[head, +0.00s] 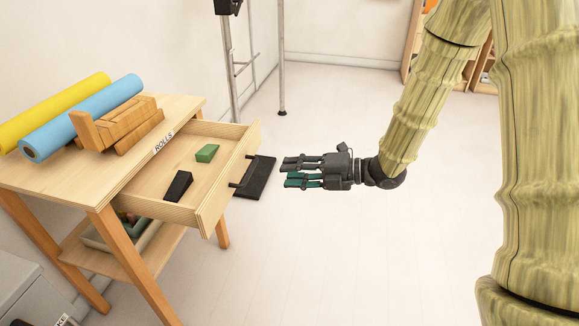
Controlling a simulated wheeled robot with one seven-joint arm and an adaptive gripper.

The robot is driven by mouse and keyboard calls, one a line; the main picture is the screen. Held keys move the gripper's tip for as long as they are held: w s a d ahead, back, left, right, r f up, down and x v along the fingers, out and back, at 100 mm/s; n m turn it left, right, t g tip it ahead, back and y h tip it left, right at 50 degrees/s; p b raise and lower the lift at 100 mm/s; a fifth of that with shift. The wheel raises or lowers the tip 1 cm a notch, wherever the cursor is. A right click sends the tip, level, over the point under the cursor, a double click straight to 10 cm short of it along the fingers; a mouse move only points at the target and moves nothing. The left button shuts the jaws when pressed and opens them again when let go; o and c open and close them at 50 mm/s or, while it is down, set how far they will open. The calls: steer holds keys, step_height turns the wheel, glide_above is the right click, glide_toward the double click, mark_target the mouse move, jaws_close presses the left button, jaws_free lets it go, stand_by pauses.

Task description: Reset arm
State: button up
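My gripper (287,172) hangs in free space to the right of the open drawer (211,218), in the head view. Its dark and teal fingers point left, straight out toward the drawer front. They look open, with nothing seen between them. My arm reaches it from the upper right. The gripper appears clear of the drawer and its handle (237,185).
The drawer holds a green block (207,153) and a black wedge (178,186). On the wooden table (62,182) lie a yellow roll (52,110), a blue roll (80,117) and wooden pieces (118,123). A black mat-like object (258,178) shows beyond the handle.

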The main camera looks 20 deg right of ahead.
steer(key=s+f+m+h, duration=0.4)
steer(key=f+m, duration=0.5)
steer(key=f, duration=0.4)
steer(key=s+f+m+h, duration=0.4)
steer(key=f+m, duration=0.4)
steer(key=f, duration=0.5)
steer(key=s+d+f+m+g+h, duration=0.1)
steer(key=s+f+m+g+h, duration=0.15)
steer(key=s+f+m, duration=0.45)
steer(key=s+d+f+m+g+h, duration=0.1)
steer(key=s+d+f+m+g, duration=0.15)
steer(key=s, duration=0.85)
steer(key=s+d+f+m+g+h, duration=0.1)
steer(key=s+f+m+g+h, duration=0.2)
steer(key=s+f, duration=0.45)
step_height(320, 180, up, 24)
steer(key=s+m+p, duration=0.1)
steer(key=p, duration=2.1)
steer(key=shift+y, duration=0.45)
